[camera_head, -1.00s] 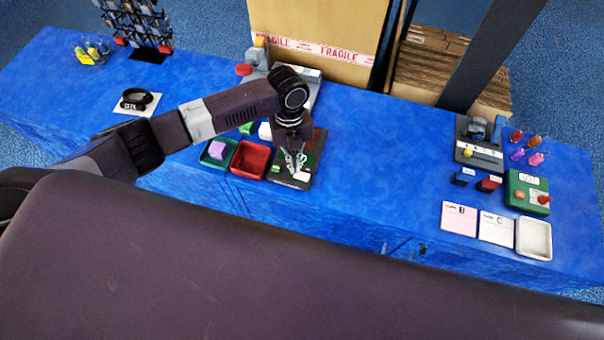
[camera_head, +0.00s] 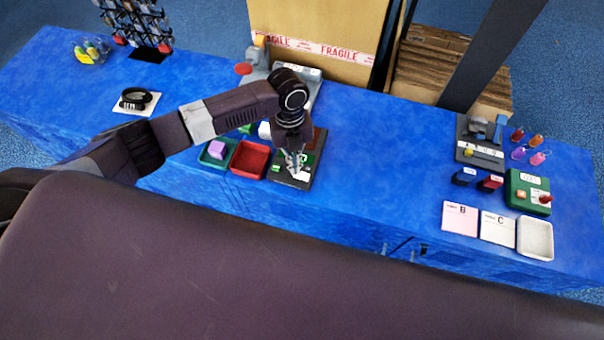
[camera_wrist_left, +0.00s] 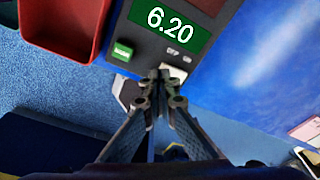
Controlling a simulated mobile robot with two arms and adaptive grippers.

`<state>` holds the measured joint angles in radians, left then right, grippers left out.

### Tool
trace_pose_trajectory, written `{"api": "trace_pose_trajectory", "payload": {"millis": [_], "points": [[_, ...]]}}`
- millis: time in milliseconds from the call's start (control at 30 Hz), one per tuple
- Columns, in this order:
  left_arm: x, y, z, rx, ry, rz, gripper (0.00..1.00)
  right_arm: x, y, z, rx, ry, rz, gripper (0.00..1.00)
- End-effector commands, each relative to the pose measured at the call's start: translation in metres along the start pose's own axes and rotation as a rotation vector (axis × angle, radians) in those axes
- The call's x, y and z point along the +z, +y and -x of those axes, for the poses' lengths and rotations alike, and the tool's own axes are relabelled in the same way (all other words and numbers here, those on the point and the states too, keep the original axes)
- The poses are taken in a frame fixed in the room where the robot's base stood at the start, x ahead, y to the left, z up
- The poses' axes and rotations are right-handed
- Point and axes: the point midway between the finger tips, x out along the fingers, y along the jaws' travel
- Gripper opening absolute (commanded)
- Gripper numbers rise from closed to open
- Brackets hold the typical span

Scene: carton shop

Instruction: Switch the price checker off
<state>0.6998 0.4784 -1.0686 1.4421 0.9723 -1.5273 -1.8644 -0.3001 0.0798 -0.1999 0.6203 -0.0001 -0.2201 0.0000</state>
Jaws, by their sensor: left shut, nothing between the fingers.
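The price checker (camera_head: 305,177) is a dark box on the blue counter beside a red tray. In the left wrist view its green display (camera_wrist_left: 170,22) reads 6.20, with a green button (camera_wrist_left: 122,50) below it. Beside the button are small OFF and ON labels over a pale switch (camera_wrist_left: 172,68), partly hidden by my fingertips. My left gripper (camera_head: 296,166) is shut and empty, pointing down over the front part of the checker. In the wrist view its fingertips (camera_wrist_left: 160,78) are right at the switch; I cannot tell whether they touch it. My right gripper is not in view.
A red tray (camera_head: 236,169) and a green tray (camera_head: 203,160) stand left of the checker. Grey equipment (camera_head: 257,62) stands behind. Cards (camera_head: 460,219), a white tray (camera_head: 534,252) and a green box (camera_head: 515,197) are at the right. The counter between is clear.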

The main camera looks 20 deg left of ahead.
Motion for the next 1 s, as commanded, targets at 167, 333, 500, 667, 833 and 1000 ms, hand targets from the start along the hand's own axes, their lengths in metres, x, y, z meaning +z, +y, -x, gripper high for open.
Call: {"api": "trace_pose_trajectory", "payload": {"millis": [167, 333, 500, 667, 833, 1000], "points": [[0.000, 0.000, -0.004, 0.000, 0.000, 0.000, 0.00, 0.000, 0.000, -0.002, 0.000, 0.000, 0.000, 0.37], [0.001, 0.000, -0.006, 0.000, 0.000, 0.000, 0.00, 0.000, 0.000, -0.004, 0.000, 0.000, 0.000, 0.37], [0.001, 0.000, -0.009, 0.001, 0.000, 0.000, 0.00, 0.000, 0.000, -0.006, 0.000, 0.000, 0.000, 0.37], [0.001, 0.000, -0.011, 0.001, 0.000, 0.000, 0.00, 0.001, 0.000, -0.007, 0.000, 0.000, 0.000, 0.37], [0.002, 0.000, -0.014, 0.001, 0.001, 0.000, 0.00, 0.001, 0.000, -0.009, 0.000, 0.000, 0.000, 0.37], [0.002, 0.000, -0.016, 0.001, 0.001, 0.000, 0.00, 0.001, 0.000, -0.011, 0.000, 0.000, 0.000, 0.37]]}}
